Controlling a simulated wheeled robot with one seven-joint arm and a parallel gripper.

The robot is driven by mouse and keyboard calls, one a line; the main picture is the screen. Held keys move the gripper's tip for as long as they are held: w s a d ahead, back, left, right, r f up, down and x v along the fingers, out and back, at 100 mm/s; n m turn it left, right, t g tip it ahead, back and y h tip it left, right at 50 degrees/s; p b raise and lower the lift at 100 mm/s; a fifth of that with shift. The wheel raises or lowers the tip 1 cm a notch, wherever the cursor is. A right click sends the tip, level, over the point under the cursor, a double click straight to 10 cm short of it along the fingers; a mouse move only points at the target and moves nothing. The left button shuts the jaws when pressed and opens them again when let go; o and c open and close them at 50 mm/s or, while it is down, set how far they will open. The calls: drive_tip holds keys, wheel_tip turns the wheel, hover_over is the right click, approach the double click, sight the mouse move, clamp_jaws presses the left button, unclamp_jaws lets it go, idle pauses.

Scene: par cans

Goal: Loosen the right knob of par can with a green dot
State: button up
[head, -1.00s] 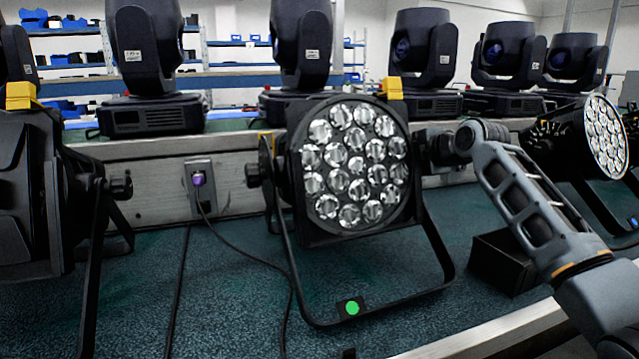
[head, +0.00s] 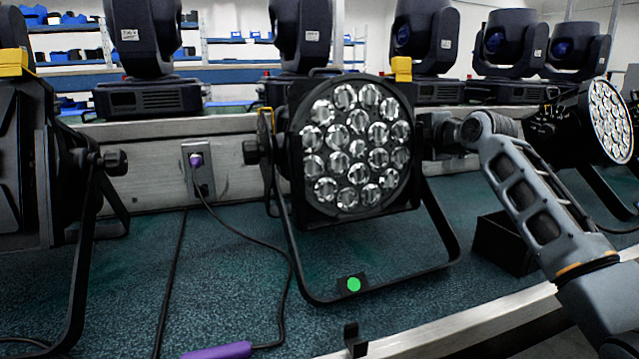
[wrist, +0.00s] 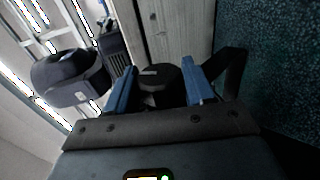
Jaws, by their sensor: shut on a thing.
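The par can with the green dot (head: 353,284) is a black stage light (head: 310,215) with a round face of several lenses, standing on a bracket on the teal bench. Its left knob (head: 251,152) is in plain view. My gripper (head: 438,136) reaches in from the right at the bracket's right pivot, and its fingers are hard to make out there. In the wrist view my gripper's blue fingers (wrist: 161,88) are on either side of the round black right knob (wrist: 158,76) and shut on it. Part of the knob is hidden behind the gripper body.
Another par can (head: 25,170) stands at the left and one (head: 606,120) at the right. Several moving-head lights line the back, above a metal ledge (head: 150,165). A cable (head: 240,232) runs across the bench. A purple item (head: 217,350) lies at the front edge.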

drive_tip(key=shift+a+t+y+b, duration=0.35)
drive_tip(key=shift+t+b, duration=0.25)
drive_tip(key=shift+b, duration=1.2)
drive_tip(key=o, duration=1)
drive_tip(key=shift+o, duration=0.2)
drive_tip(key=shift+s, duration=0.1)
drive_tip(key=p+v, duration=0.1)
drive_tip(key=v, duration=0.6)
drive_tip(key=shift+d, duration=0.25)
